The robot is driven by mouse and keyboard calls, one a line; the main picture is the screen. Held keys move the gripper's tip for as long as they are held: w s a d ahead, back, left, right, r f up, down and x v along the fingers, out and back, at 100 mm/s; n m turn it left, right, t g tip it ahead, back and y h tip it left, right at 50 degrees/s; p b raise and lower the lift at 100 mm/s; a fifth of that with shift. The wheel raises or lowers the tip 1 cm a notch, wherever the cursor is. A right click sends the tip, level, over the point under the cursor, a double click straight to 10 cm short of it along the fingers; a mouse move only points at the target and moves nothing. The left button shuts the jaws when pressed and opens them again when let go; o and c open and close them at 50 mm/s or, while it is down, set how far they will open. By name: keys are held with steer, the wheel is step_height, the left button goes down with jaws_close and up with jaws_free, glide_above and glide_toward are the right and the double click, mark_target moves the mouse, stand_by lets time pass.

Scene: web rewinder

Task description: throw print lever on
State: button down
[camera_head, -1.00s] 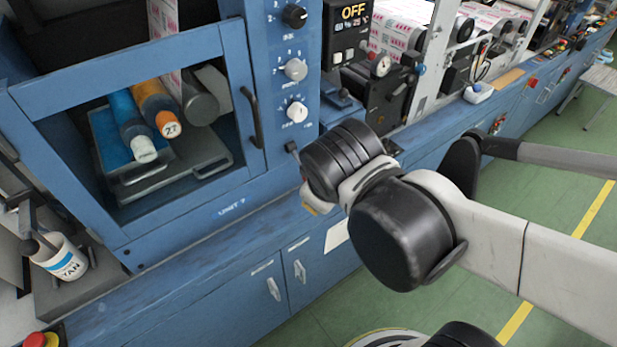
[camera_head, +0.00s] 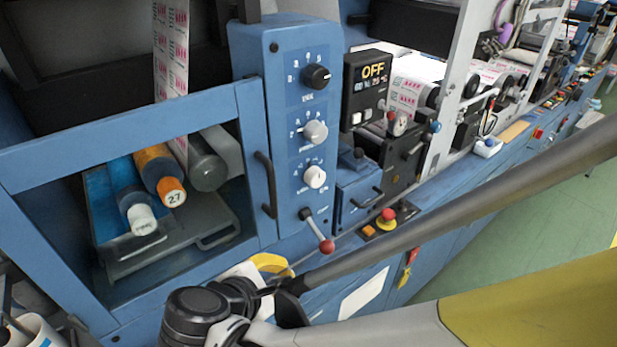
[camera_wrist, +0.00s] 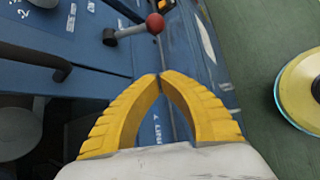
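In the head view my gripper (camera_head: 272,263) is below and left of the red ball, partly hidden by my arm. The display (camera_head: 372,84) reads OFF.
Three black and white knobs (camera_head: 315,131) stick out above the lever. A black door handle (camera_head: 266,185) is to its left. A red emergency button (camera_head: 387,217) on yellow is to its right. An open-fronted bay (camera_head: 165,262) with rollers is at left.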

mark_target(317, 232)
steer(key=shift+a, duration=0.25)
steer(key=b+x, duration=0.5)
steer(key=x, duration=0.5)
steer(key=shift+s, duration=0.15)
steer(key=d+r+p, duration=0.2)
steer(key=r+p, duration=0.1)
steer(key=shift+d, duration=0.4)
